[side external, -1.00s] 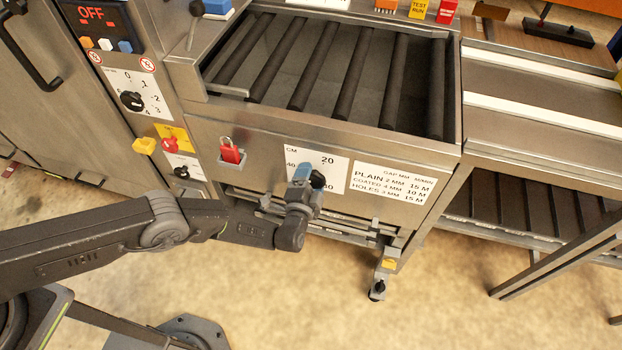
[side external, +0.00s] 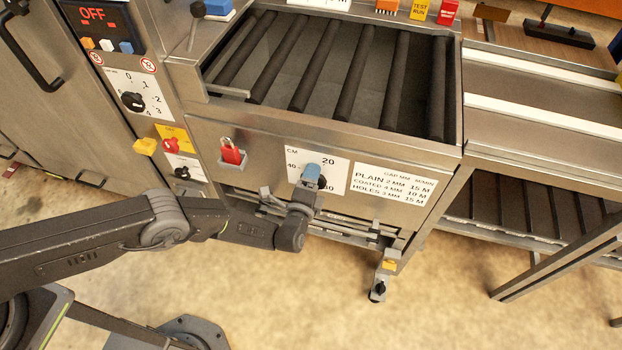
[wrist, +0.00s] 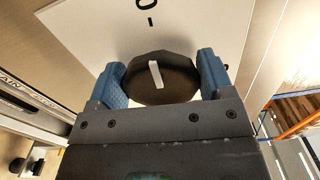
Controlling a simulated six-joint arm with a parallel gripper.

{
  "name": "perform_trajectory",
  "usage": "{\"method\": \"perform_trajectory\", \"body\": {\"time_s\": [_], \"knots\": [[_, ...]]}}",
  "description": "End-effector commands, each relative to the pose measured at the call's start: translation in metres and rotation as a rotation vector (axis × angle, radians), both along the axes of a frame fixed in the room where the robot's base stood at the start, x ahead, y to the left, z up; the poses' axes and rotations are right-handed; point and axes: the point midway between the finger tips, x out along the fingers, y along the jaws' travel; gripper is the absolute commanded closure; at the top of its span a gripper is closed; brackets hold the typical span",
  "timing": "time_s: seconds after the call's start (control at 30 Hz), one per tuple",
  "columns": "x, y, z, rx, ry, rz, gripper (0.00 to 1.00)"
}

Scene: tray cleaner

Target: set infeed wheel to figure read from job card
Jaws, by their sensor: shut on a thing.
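The infeed wheel is a dark round knob with a white pointer mark, seen in the wrist view (wrist: 166,84) between my blue finger pads. My gripper (wrist: 160,82) is shut on the knob, one pad on each side. In the side view my gripper (side external: 310,174) is at the white CM scale plate (side external: 338,172), which shows 20 at the top and 40 at the left; it hides part of the plate and most of the knob. A white card (side external: 391,183) to its right lists PLAIN, COATED and HOLES with gap and speed figures.
A red padlock (side external: 232,153) hangs left of the scale plate. Further left are a numbered rotary dial (side external: 133,101), a red switch on yellow (side external: 171,144) and a panel reading OFF (side external: 93,15). The roller bed (side external: 340,75) lies above.

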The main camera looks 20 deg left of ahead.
Motion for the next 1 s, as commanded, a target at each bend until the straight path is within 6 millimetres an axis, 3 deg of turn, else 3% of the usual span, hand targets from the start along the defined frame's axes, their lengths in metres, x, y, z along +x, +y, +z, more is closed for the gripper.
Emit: {"method": "perform_trajectory", "body": {"time_s": [0.3,0.33,0.57,0.87,1.0], "knots": [[0.001,0.0,0.001,-0.001,-0.001,0.001,0.49],[0.001,0.0,0.001,-0.001,-0.001,0.001,0.24],[0.001,0.0,0.001,-0.001,-0.001,0.0,0.02],[-0.002,0.0,0.0,-0.001,0.0,0.0,0.02],[-0.012,-0.001,0.0,0.001,0.002,-0.002,0.02]]}}
